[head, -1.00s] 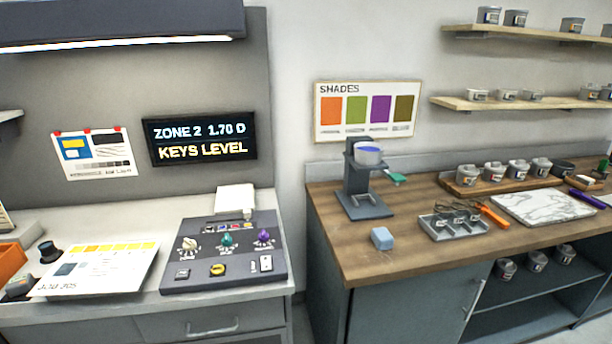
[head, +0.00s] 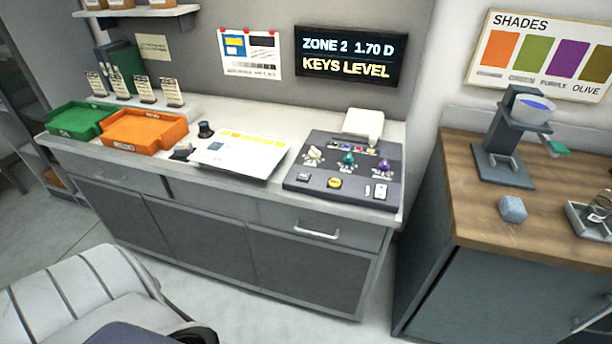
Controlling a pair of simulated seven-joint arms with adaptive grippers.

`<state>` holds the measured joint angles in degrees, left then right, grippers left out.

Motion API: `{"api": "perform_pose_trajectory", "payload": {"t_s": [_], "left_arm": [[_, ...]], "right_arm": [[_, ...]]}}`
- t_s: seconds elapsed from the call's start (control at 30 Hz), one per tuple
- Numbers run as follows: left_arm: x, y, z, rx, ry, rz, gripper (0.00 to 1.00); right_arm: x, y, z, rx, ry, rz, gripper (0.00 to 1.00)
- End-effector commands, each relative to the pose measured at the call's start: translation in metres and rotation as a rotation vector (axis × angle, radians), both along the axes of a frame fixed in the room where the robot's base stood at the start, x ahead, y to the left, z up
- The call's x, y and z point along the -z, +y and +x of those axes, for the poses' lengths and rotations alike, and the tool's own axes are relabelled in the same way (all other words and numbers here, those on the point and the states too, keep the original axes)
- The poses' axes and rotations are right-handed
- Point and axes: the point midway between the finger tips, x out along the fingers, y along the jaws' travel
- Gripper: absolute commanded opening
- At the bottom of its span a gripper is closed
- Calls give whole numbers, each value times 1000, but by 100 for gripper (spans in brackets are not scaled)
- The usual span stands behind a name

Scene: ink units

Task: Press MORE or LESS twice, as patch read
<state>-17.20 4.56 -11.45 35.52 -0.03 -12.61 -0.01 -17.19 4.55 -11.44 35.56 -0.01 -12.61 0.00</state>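A dark control console (head: 345,170) sits at the right end of the grey cabinet top. It carries a white, a teal and a purple knob, a yellow button (head: 334,183) and switches at its front corners. I cannot read any MORE or LESS label on it. A black display (head: 350,56) on the wall above reads "ZONE 2 1.70 D" and "KEYS LEVEL". A printed sheet (head: 238,150) with a row of yellow patches lies left of the console. A small dark device (head: 205,130) stands at the sheet's left edge. Neither gripper is in view.
A green tray (head: 80,118) and an orange tray (head: 145,130) stand at the counter's left. A wooden counter (head: 480,215) with a stand and a blue block (head: 512,209) is at right, past a gap. A pale chair (head: 90,285) is at lower left. Open floor lies before the cabinet.

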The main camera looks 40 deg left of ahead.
Motion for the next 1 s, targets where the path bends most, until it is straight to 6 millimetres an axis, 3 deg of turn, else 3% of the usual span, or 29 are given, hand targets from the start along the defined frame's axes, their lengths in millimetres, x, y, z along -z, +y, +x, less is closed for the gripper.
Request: {"api": "perform_pose_trajectory", "payload": {"t_s": [0.03, 0.5, 1.0], "left_arm": [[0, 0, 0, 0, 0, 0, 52], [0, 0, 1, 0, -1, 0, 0], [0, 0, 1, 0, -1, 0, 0]], "right_arm": [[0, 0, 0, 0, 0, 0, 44], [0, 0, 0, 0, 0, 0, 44], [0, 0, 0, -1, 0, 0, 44]]}}
